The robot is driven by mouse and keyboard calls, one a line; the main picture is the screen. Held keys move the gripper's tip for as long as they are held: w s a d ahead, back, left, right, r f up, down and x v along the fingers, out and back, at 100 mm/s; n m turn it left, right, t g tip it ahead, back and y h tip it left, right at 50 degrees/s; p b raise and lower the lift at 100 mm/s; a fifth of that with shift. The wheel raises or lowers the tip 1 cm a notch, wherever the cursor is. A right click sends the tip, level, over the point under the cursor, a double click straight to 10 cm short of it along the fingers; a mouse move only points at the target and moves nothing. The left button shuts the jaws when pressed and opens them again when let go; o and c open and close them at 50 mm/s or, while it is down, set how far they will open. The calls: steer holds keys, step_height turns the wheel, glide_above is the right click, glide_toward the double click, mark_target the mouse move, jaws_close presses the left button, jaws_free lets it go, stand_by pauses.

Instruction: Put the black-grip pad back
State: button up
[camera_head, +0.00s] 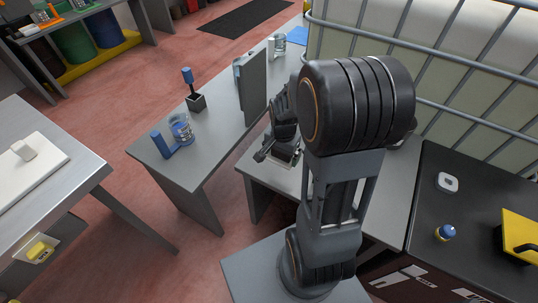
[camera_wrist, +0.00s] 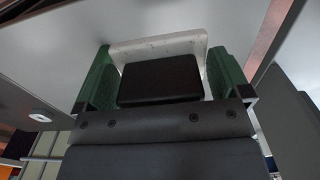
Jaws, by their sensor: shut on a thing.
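My gripper (camera_wrist: 160,72) shows in the wrist view with a green-lined finger at each side. It is shut on the black-grip pad, whose black block (camera_wrist: 158,80) sits between the fingers with a pale, speckled edge (camera_wrist: 160,43) around its far side. In the head view my gripper (camera_head: 266,152) is low over the grey bench behind my arm. A small pale part of the held thing shows under it, and my arm hides much of the area. I cannot tell whether the pad touches a surface.
A grey upright panel (camera_head: 253,88) stands close left of my gripper. A blue holder (camera_head: 162,144), glass jar (camera_head: 181,128) and dark cup (camera_head: 196,102) stand on the left bench. A caged white tank (camera_head: 440,50) is behind. The dark right-hand top bears a yellow item (camera_head: 522,228).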

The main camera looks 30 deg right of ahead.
steer(key=w, duration=0.1)
steer(key=w+f, duration=0.1)
steer(key=w, duration=0.1)
steer(key=w+f, duration=0.1)
steer(key=shift+w+d+f, duration=0.1)
steer(key=shift+w+f, duration=0.05)
steer(key=shift+w, duration=0.15)
steer(key=w+f+b, duration=0.1)
steer(key=w+f, duration=0.3)
steer(key=shift+d+f, duration=0.1)
steer(key=shift+f, duration=0.05)
steer(key=f, duration=0.1)
steer(key=w+f, duration=0.1)
steer(key=f, duration=0.1)
steer(key=shift+f+b, duration=0.1)
steer(key=shift+b, duration=0.2)
steer(key=shift+f, duration=0.45)
steer(key=shift+f, duration=0.1)
